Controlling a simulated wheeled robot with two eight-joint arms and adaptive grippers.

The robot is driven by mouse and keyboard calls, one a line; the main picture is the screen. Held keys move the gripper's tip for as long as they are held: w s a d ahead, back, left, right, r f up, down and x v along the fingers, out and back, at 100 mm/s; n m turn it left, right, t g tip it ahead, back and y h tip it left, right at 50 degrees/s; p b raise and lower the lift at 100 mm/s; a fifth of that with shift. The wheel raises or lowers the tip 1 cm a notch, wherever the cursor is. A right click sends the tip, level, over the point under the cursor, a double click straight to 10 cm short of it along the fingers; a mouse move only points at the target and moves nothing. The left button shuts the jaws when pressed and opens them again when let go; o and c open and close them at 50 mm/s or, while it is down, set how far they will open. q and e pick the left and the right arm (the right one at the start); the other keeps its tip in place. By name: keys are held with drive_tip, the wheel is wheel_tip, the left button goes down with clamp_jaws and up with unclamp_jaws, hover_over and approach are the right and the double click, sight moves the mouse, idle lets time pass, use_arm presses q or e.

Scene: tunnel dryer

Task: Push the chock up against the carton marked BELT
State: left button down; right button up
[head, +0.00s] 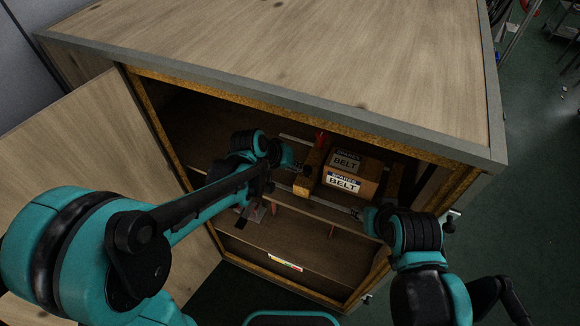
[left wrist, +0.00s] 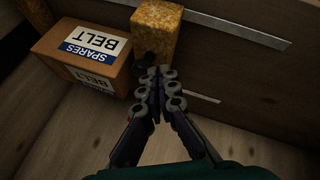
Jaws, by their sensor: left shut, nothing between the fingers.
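The carton marked BELT (head: 352,182) stands on the upper shelf of the wooden cabinet, its labels facing out and up. It also shows at the upper left of the left wrist view (left wrist: 88,52). A speckled yellow-brown block, which looks like the chock (head: 311,181), stands just left of the carton. In the left wrist view the chock (left wrist: 157,30) is right beside the carton; I cannot tell whether they touch. My left gripper (left wrist: 157,72) is shut and empty, its fingertips close to the chock's near end. My right gripper's fingers are not clear in the head view.
The cabinet top (head: 300,60) overhangs the shelf, and an open door (head: 85,150) stands at the left. My right arm is by the opening's right side. A pale metal strip (left wrist: 205,97) lies near the chock. A lower shelf (head: 290,245) sits below.

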sight(308, 183)
use_arm(q)
drive_tip(key=shift+s+d, duration=0.3)
drive_tip(key=shift+d, duration=0.45)
drive_tip(key=shift+s+d, duration=0.35)
drive_tip(key=shift+d, duration=0.35)
drive_tip(key=shift+s+d, duration=0.3)
drive_tip(key=shift+d, duration=0.45)
drive_tip(key=shift+a, duration=0.15)
